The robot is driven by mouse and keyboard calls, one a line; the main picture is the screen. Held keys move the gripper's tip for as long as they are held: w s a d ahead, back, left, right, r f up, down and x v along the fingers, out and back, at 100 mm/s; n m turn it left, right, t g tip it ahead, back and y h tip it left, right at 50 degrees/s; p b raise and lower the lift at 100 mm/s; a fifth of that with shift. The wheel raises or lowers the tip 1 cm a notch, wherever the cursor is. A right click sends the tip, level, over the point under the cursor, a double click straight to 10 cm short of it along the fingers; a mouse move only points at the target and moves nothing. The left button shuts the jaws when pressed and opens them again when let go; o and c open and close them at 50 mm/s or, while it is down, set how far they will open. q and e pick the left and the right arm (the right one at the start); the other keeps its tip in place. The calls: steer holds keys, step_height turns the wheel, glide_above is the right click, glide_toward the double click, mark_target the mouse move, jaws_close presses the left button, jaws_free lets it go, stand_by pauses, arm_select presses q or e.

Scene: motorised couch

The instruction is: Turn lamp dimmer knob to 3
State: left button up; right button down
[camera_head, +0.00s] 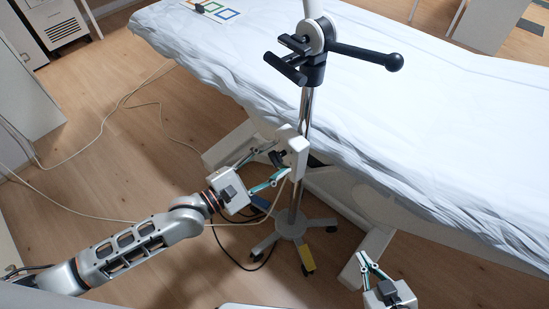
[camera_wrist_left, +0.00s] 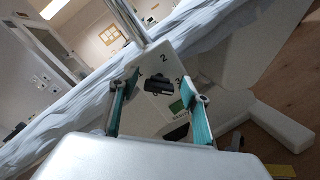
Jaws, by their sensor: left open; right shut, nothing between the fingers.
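The dimmer knob (camera_wrist_left: 158,86) is a small black bar-shaped grip on the face of a white control box (camera_wrist_left: 145,110) in the left wrist view. A printed 2 shows above it and a 3 to its upper right; I cannot tell which number it points to. In the head view the box (camera_head: 298,158) is fixed to the lamp stand's pole. My left gripper (camera_head: 277,160) is open in front of the box, its fingers either side of the knob with gaps showing in the wrist view. My right gripper (camera_head: 364,259) is shut and empty at the lower right.
The chrome pole (camera_head: 300,190) rises from a wheeled grey base (camera_head: 291,224). A black side handle (camera_head: 365,55) sticks out high on it. The white-covered couch (camera_head: 440,120) stands right behind. Cables (camera_head: 110,112) cross the wooden floor on the left.

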arm_select(q)
steer(key=shift+w+d, duration=0.1)
steer(key=c, duration=1.1)
